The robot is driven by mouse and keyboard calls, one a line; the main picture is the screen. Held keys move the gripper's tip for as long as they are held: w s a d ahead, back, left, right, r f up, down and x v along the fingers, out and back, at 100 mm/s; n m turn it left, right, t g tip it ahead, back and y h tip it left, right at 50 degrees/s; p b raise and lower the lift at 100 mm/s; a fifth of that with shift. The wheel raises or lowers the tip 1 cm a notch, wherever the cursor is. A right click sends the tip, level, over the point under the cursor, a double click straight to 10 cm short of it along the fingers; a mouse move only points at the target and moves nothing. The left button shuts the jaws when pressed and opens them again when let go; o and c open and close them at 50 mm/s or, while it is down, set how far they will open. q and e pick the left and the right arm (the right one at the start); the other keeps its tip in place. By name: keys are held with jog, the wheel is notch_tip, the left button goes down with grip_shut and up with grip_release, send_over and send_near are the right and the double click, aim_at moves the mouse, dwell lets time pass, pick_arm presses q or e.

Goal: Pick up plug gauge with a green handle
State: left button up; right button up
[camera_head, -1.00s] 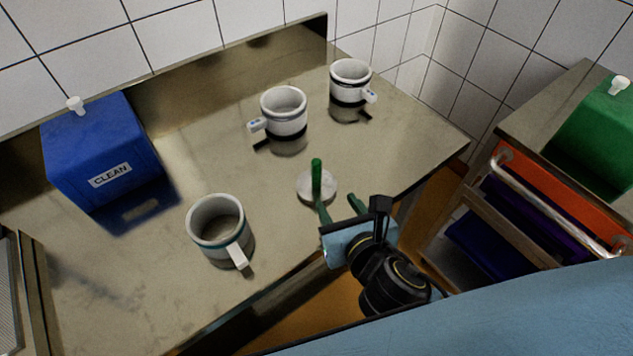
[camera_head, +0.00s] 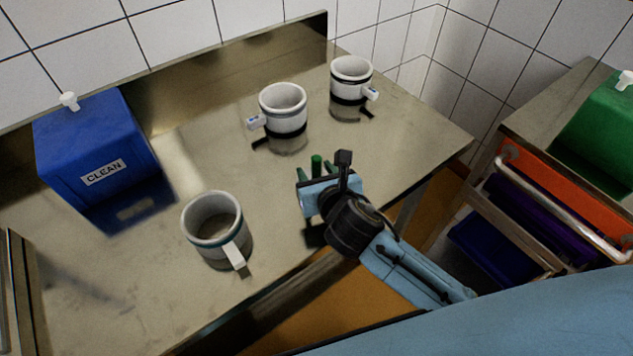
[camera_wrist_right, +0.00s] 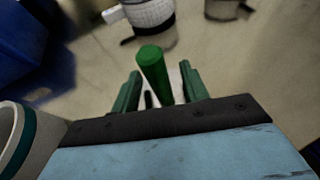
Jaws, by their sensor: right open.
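The plug gauge's green handle (camera_head: 316,163) stands upright on the metal table; its round grey base is mostly hidden behind my right gripper in the head view. In the right wrist view the green handle (camera_wrist_right: 153,72) rises between the two green fingers, leaning a little left in the picture. My right gripper (camera_head: 316,172) is open, with its fingers on either side of the handle. In the wrist view (camera_wrist_right: 158,88) there are gaps between handle and fingers, so I see no grip on it. My left gripper is not in view.
A white mould with a teal band (camera_head: 213,226) stands left of the gripper. Two white moulds (camera_head: 283,108) (camera_head: 351,78) stand behind. A blue CLEAN box (camera_head: 95,150) is at the left. A green box (camera_head: 605,130) sits on a cart at the right.

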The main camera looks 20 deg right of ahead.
jog(key=shift+c, duration=0.5)
grip_shut()
jog(key=shift+w, duration=0.1)
jog(key=shift+r, duration=0.1)
